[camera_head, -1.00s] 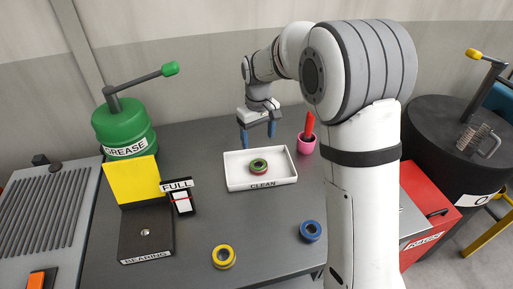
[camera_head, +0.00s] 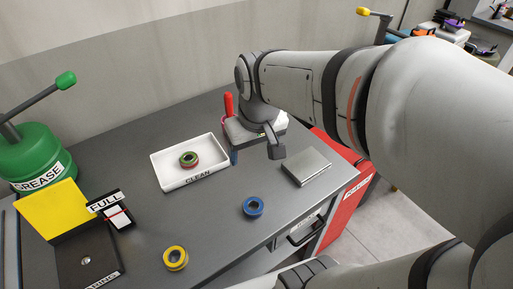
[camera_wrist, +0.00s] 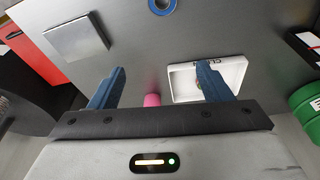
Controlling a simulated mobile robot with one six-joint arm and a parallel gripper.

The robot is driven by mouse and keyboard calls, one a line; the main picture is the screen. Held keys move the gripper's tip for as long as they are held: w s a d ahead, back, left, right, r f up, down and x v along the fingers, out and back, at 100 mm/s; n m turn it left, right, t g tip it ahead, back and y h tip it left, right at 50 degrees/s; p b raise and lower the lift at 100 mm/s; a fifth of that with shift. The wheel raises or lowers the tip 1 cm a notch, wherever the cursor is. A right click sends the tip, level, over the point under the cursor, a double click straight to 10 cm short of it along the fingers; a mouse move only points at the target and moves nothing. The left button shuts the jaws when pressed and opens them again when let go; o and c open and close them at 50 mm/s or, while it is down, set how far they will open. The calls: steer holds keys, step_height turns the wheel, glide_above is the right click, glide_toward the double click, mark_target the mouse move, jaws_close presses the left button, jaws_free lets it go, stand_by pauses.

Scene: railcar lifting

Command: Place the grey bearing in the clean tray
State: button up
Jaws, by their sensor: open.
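The tray also shows in the wrist view (camera_wrist: 183,86), right of centre, partly behind a finger. My gripper (camera_head: 254,152) is open and empty above the table, to the right of the tray. In the wrist view its blue fingers (camera_wrist: 162,72) stand wide apart. A blue ring (camera_head: 253,207) and a yellow ring (camera_head: 176,257) lie on the table in front of the tray.
A cup with a red-handled tool (camera_head: 228,106) stands behind my gripper. A silver square plate (camera_head: 307,167) lies to the right. The green grease pot (camera_head: 35,155), yellow panel (camera_head: 50,213) and black bearing block (camera_head: 88,261) fill the left. The table between tray and rings is clear.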

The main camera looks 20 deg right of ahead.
steer(key=shift+m+t, duration=0.3)
steer(key=shift+m, duration=0.3)
steer(key=s, duration=0.1)
steer(key=s+f, duration=0.1)
steer(key=s, duration=0.1)
steer(key=s+d, duration=0.1)
steer(key=s, duration=0.1)
steer(key=shift+f, duration=0.25)
stand_by(0.4)
